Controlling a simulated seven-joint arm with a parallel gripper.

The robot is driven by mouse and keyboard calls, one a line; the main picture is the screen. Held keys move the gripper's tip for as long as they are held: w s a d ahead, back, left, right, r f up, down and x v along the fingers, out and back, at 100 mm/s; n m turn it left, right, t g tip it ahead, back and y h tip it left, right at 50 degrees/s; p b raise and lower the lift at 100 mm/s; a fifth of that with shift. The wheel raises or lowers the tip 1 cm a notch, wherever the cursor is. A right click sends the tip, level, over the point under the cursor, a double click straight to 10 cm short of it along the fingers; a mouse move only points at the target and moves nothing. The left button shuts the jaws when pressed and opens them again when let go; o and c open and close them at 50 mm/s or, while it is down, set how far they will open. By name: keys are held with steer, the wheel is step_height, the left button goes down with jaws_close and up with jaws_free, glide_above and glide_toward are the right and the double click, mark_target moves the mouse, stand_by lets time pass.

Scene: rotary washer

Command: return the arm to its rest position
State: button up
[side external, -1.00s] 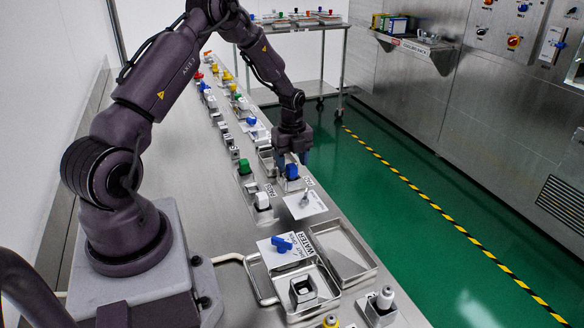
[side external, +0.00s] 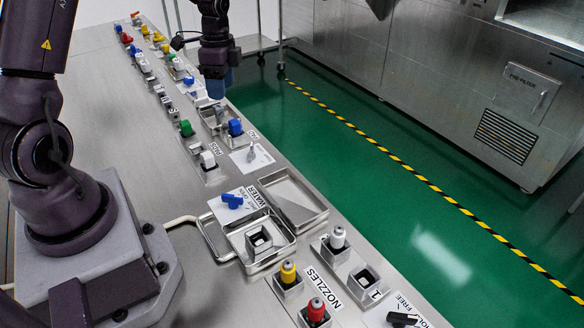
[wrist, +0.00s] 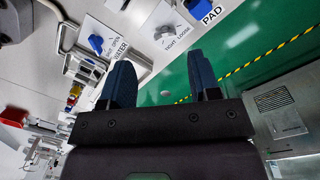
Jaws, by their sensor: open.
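My gripper (side external: 216,82) is raised above the right edge of the long steel bench, over the row of fixtures.
A white-topped piece (side external: 207,159), a green one (side external: 186,128), a blue valve handle (side external: 232,201) and an empty steel tray (side external: 292,203) stand along the bench. Yellow (side external: 288,273) and red (side external: 316,309) nozzles are near the front. Green floor lies clear to the right.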

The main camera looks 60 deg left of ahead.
steer(key=s+d+r+n+t, duration=0.3)
steer(key=s+d+r, duration=0.4)
steer(key=d, duration=0.4)
steer(key=s+d+r+n+t, duration=0.3)
steer(key=s+d+r+n, duration=0.2)
steer(key=d+r, duration=0.5)
steer(key=shift+s+d+r, duration=0.15)
steer(key=shift+s+d, duration=0.3)
steer(key=shift+s, duration=0.7)
